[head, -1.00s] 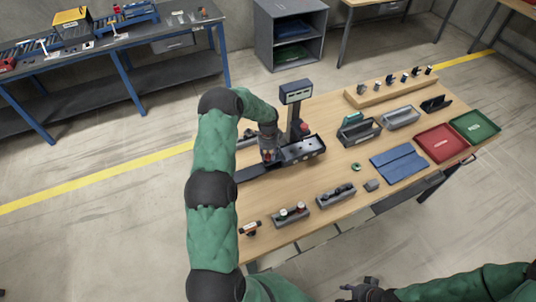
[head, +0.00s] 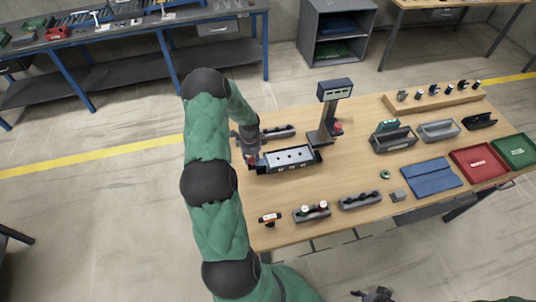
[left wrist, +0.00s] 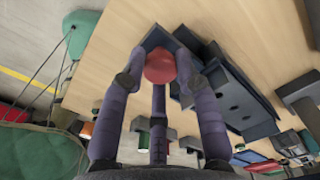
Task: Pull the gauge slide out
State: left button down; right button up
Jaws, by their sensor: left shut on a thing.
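The gauge slide (head: 290,158) is a black tray-like piece with a light grey top, lying on the wooden table in front and to the left of the gauge post (head: 327,118). Its red knob (left wrist: 160,67) sits between the fingers of my left gripper (head: 252,160), at the slide's left end. In the left wrist view the left gripper (left wrist: 160,72) is shut on this knob; the dark slide body (left wrist: 232,92) extends to the right. My right gripper (head: 374,294) is at the bottom edge of the head view, dark and partly cut off, away from the table things.
A dark holder (head: 277,133) lies behind the slide. Grey bins (head: 393,142), a blue mat (head: 431,177), a red tray (head: 478,162) and a green tray (head: 516,150) are to the right. Small grey racks (head: 311,212) stand near the front edge. The table between slide and racks is clear.

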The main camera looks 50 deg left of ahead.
pick_arm(q)
jog(key=s, duration=0.1)
jog(key=s+a, duration=0.2)
jog(key=s, duration=0.1)
dwell(0.3)
jog(key=c, duration=0.9)
grip_release()
jog(key=shift+s, duration=0.1)
jog(key=shift+s+a, duration=0.1)
jog(key=shift+a, duration=0.05)
notch_tip(320, 180, up, 12)
